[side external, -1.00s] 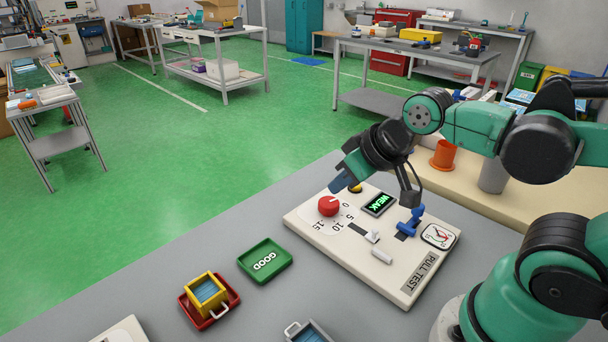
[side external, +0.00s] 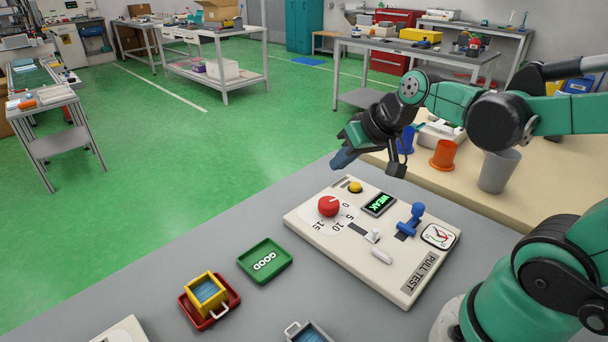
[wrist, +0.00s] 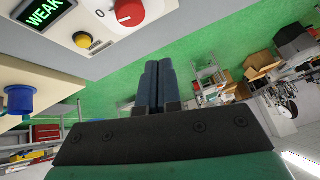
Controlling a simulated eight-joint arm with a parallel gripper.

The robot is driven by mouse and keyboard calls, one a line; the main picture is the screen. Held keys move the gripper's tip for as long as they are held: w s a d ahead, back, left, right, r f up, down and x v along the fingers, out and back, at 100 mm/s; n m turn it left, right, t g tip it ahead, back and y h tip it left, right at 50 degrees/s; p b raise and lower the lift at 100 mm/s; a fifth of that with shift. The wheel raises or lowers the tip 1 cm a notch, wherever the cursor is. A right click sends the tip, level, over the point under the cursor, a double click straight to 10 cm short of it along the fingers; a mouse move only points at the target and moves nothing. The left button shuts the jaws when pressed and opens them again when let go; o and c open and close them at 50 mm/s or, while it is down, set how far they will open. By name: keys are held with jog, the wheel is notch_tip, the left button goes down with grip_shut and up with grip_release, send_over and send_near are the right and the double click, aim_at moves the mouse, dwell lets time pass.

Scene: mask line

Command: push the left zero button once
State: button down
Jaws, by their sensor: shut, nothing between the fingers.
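The pull test panel (side external: 330,262) lies on the grey table. It carries a yellow button (side external: 355,187) near its far corner, a red dial (side external: 329,206) marked 0, 5, 10, 15, and a display (side external: 380,204) reading WEAK. In the wrist view the yellow button (wrist: 83,40) sits beside the red dial (wrist: 129,12), upper left of my fingers. My gripper (side external: 340,162) is shut and empty, in the air above and beyond the yellow button, apart from the panel. In the wrist view my gripper (wrist: 157,72) shows its two dark blue fingers together.
A blue lever (side external: 411,221), a small switch (side external: 374,236) and a gauge (side external: 438,236) stand on the panel. A green GOOD tray (side external: 284,267) and a red tray (side external: 188,307) with a yellow box (side external: 207,291) are to the left. Orange (side external: 444,156) and grey (side external: 489,179) cups stand behind right.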

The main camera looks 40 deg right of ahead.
aim_at(359, 187)
jog(key=w+d+m+t, duration=0.1)
jog(key=d+m, duration=0.1)
jog(key=d, duration=0.4)
jog(key=w+d+m+t, duration=0.1)
jog(key=w+d+m, duration=0.1)
jog(key=d, duration=0.3)
jog(key=shift+w+d+f+m, duration=0.3)
jog(key=shift+d+f+m, duration=0.05)
jog(key=shift+f+m, duration=0.1)
jog(key=shift+f, duration=4.4)
jog(key=shift+f, duration=0.1)
jog(key=shift+f, duration=0.3)
jog(key=shift+f, duration=0.45)
jog(key=shift+r, duration=0.9)
